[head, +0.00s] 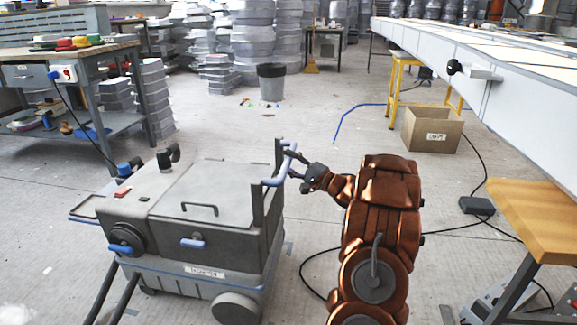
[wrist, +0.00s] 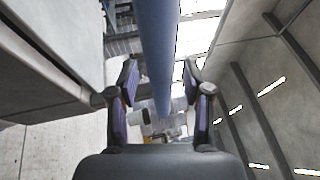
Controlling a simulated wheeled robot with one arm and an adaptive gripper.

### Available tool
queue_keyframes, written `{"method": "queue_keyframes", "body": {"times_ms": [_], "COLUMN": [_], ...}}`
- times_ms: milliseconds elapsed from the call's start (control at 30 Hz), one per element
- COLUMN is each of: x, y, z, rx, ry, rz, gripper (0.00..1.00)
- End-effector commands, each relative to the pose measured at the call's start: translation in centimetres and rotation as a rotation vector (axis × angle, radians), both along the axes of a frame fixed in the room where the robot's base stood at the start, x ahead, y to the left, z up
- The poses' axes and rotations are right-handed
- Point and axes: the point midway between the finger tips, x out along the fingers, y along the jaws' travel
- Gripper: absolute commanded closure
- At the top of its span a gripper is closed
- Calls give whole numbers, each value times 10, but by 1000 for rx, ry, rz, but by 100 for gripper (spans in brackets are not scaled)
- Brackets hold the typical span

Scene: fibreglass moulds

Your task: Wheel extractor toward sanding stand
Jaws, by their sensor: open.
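The extractor (head: 195,215) is a grey wheeled box with a lid, a dark wheel, hoses and a blue push handle (head: 283,165) at its right side. My gripper (head: 291,165) is at this handle, its fingers apart. In the wrist view the blue handle bar (wrist: 158,45) runs between the two open fingers of my gripper (wrist: 160,80). The fingers do not appear closed on it. I cannot tell which piece of furniture is the sanding stand.
A workbench (head: 70,52) with coloured discs stands at left. A bin (head: 271,82) and small litter are on the floor behind. Blue tape (head: 352,108) marks the floor. A cardboard box (head: 432,129), black cable (head: 482,165) and wooden table (head: 535,215) lie right. The middle floor is open.

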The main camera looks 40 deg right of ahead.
Motion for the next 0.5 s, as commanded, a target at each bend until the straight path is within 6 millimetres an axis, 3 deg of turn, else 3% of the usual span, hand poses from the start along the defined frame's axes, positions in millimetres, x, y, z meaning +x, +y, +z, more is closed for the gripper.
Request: {"method": "queue_keyframes", "body": {"times_ms": [333,500], "x": [4,4], "y": [1,1], "z": [1,1], "rx": [0,0], "ry": [0,0], "rz": [-1,-1], "gripper": [50,66]}}
